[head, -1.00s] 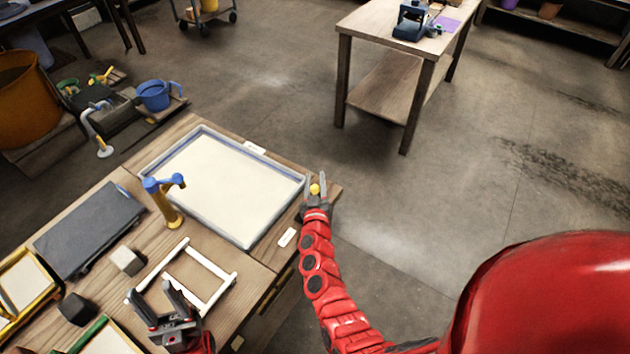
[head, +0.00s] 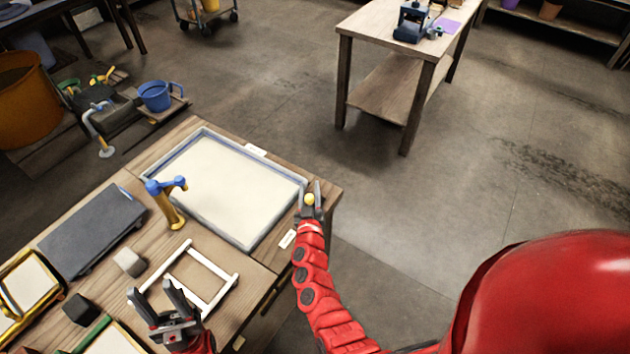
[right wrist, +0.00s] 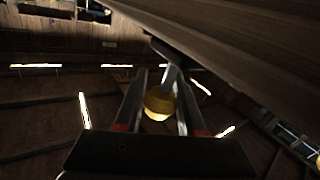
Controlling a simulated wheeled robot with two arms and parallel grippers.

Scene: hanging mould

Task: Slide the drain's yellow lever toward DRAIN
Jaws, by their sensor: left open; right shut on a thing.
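The drain's yellow lever knob (head: 310,200) is at the right edge of the wooden bench, beside the tray (head: 252,243) full of pale liquid or pulp. My right gripper (head: 310,190) is shut on the knob, one finger on each side. The right wrist view shows the round yellow knob (right wrist: 160,103) between the two fingers, with a grey stem above it in the picture. A white label (head: 288,239) lies nearer me than the knob, and another (head: 255,150) lies at the tray's far side; neither is readable. My left gripper (head: 158,292) is open and empty by a white frame.
The white frame (head: 222,292) lies on the bench left of my right arm. A yellow and blue tap-like post (head: 172,208) stands at the tray's left. A dark slab (head: 92,230) and small blocks lie further left. Open floor is right of the bench.

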